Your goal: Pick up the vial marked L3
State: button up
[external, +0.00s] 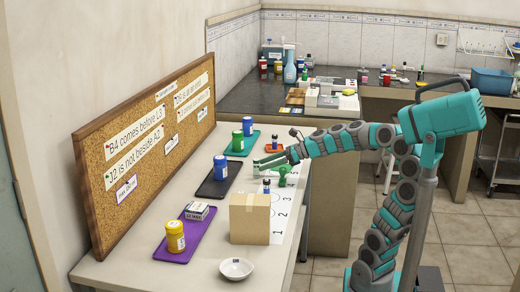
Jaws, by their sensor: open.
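My gripper (268,163) is open and reaches left over the white bench, between the dark mat and the numbered white sheet. Nothing shows between its fingers. I cannot read L3 on any container at this size. A yellow jar (175,237) stands on the purple mat (199,238). A blue jar (221,169) stands on the dark mat (208,191), left of my gripper. A green jar (237,141) and a blue jar (248,126) stand at the green mat. A small blue-capped vial (266,186) stands behind the cardboard box. A small dark vial (274,142) stands behind my gripper on an orange patch.
The cardboard box (249,220) partly covers the numbered sheet (284,212). A green pawn-shaped piece (282,176) stands just in front of my gripper. A white dish (236,268) sits near the front. A cork board (150,140) with notes borders the left side.

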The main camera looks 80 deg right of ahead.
aim_at(249, 177)
jog(key=shift+b+x, duration=0.35)
jog(key=shift+x, duration=3.3)
grip_shut()
